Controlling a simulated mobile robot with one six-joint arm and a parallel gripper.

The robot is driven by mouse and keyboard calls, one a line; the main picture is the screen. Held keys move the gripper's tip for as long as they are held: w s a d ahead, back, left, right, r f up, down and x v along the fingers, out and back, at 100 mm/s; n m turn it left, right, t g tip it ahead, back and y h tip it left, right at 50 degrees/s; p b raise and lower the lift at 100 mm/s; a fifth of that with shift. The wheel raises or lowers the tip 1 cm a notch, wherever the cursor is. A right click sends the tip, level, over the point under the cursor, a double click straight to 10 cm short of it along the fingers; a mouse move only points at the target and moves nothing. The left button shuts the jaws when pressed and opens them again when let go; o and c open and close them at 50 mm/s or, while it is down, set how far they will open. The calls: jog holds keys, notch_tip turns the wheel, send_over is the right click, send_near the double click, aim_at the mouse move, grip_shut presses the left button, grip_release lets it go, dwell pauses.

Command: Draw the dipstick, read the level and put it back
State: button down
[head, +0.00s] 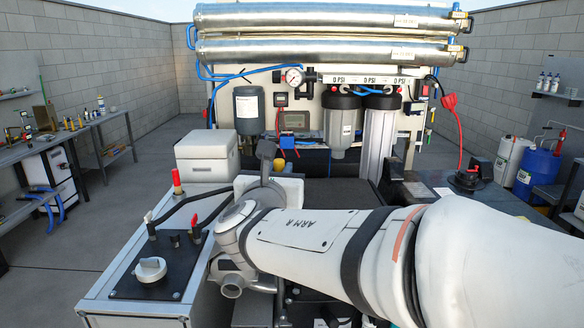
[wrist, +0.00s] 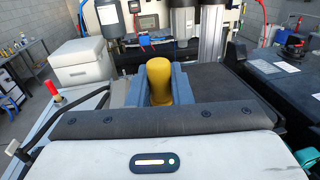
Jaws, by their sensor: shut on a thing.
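A yellow rounded handle (wrist: 158,82), which I take to be the dipstick's grip, stands upright in the wrist view. The blue-grey fingers of my gripper (wrist: 160,90) are on both sides of it and shut on it. Anything below the handle is hidden by my gripper and wrist, so I cannot see a rod, a level mark or whether it sits in a tube.
Filter housings (head: 341,120), a pressure gauge (head: 294,77) and steel membrane tubes (head: 325,50) are at the back. Left floor is clear.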

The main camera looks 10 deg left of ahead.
jog(key=shift+w, duration=0.1)
jog(key=shift+f, duration=0.1)
jog(key=shift+s+f+b, duration=0.25)
jog(key=shift+f+b, duration=0.15)
jog(key=shift+b, duration=0.25)
notch_tip(320, 180, down, 4)
jog(key=b, duration=0.4)
jog(key=shift+f+b, duration=0.2)
jog(key=shift+b, duration=0.5)
dwell(1.4)
jog(key=shift+f, duration=0.1)
jog(key=shift+f+b, duration=0.55)
jog(key=shift+b, duration=0.15)
jog(key=shift+f, duration=0.1)
